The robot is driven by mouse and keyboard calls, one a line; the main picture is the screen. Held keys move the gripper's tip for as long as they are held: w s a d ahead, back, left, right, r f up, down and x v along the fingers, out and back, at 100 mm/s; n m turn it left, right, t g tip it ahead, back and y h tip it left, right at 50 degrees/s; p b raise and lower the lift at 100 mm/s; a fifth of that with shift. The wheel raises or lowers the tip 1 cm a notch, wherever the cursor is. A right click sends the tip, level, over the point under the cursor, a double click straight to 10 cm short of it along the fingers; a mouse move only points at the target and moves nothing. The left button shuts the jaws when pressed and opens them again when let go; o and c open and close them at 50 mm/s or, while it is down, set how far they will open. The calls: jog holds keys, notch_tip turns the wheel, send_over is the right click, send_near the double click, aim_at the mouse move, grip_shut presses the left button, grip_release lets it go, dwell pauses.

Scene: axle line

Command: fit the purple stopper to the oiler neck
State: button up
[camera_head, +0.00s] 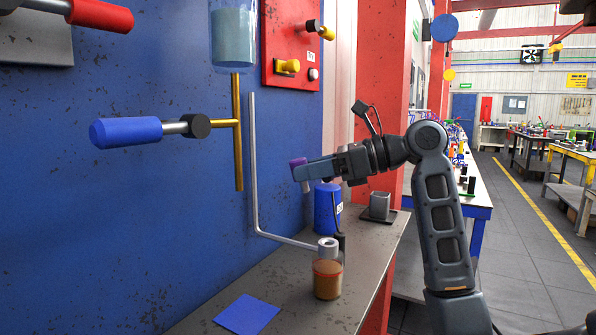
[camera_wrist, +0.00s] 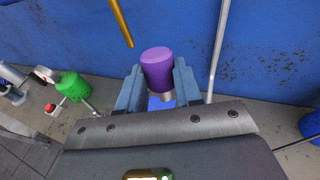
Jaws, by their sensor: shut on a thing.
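The purple stopper (camera_head: 298,162) has a purple cap and a grey lower plug. My gripper (camera_head: 305,171) is shut on it, and the stopper is in the air with its plug pointing down. In the wrist view, the stopper (camera_wrist: 157,66) sits between the two fingers of my gripper (camera_wrist: 158,88). An amber jar, apparently the oiler (camera_head: 327,279), stands on the bench below the stopper and slightly to its right. Its grey ring-shaped neck (camera_head: 328,247) is on top and looks open. The stopper is well above and apart from it. The oiler is not seen in the wrist view.
A grey bent pipe (camera_head: 253,160) runs down the blue wall and out to the oiler neck. A brass pipe with a blue-handled lever (camera_head: 127,132) hangs at the left. A blue can (camera_head: 327,207) and grey cup (camera_head: 379,204) stand behind. A blue mat (camera_head: 246,315) lies in front.

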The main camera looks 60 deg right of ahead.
jog(key=s+d+f+m+t+h, duration=0.3)
jog(key=d+f+m+t+h, duration=0.1)
jog(key=d+f+h, duration=0.1)
jog(key=shift+d+f, duration=0.4)
jog(key=shift+d, duration=0.15)
jog(key=shift+s+r+p, duration=0.15)
jog(key=shift+p, duration=0.8)
jog(key=shift+f+b, duration=0.8)
jog(key=shift+f, duration=2.2)
jog(key=shift+f, duration=0.45)
jog(key=shift+f, duration=0.35)
jog(key=shift+f, duration=0.65)
jog(key=shift+f, duration=0.7)
